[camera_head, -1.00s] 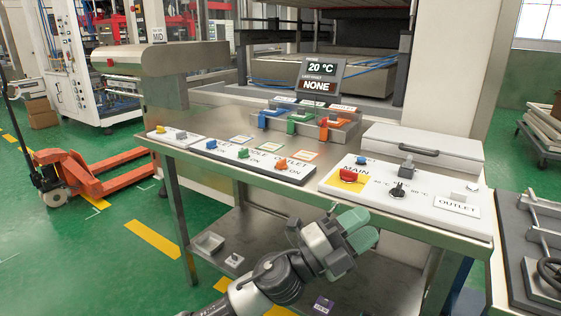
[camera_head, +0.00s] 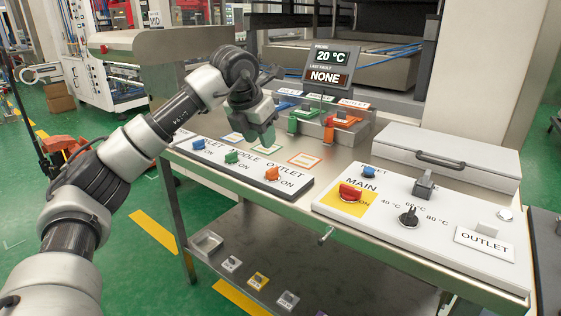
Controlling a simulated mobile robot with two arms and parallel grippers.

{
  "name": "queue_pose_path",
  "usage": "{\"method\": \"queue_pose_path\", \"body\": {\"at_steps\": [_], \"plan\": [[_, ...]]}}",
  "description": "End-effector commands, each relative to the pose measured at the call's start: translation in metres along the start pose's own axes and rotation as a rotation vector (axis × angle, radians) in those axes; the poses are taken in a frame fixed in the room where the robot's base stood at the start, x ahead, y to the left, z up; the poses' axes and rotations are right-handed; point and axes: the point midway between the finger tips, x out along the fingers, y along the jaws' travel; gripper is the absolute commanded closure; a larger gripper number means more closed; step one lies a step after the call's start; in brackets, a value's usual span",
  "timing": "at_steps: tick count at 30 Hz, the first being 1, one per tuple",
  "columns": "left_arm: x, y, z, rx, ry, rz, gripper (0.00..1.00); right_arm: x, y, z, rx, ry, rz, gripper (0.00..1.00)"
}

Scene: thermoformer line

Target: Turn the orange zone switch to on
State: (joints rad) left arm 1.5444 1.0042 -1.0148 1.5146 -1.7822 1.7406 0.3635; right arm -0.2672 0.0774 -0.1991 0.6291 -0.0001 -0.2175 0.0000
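The orange zone switch (camera_head: 272,174) is a small orange knob at the right end of the white switch panel (camera_head: 213,161), by the words OUTLET and ON. A green knob (camera_head: 232,157) and a blue knob (camera_head: 199,145) sit to its left. My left gripper (camera_head: 263,137) points down above and behind the panel, apart from the orange knob and farther from the camera. My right gripper is out of view.
A control board (camera_head: 437,239) with a red main knob (camera_head: 350,191) and black dial (camera_head: 408,216) lies to the right. Behind stand coloured clamp-like blocks (camera_head: 342,127), a display (camera_head: 328,66) reading 20 °C and NONE, and a grey case (camera_head: 446,156).

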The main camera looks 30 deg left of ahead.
Motion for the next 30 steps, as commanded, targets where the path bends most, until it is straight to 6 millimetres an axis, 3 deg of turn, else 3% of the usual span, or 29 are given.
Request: {"method": "queue_pose_path", "body": {"at_steps": [6, 9, 13, 18, 30], "plan": [[0.036, -0.001, -0.001, 0.002, 0.005, -0.003, 0.62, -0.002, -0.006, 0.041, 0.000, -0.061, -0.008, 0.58], [0.056, -0.002, -0.001, 0.004, 0.004, -0.004, 0.62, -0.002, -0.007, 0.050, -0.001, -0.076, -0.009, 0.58], [0.079, -0.002, -0.001, 0.004, 0.003, -0.004, 0.62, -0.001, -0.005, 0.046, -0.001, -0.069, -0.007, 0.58], [0.098, -0.002, 0.000, 0.004, 0.001, -0.005, 0.62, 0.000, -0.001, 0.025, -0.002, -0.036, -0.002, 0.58], [0.105, -0.003, 0.000, 0.005, 0.000, -0.005, 0.63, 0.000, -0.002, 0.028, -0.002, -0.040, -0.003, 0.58]]}}
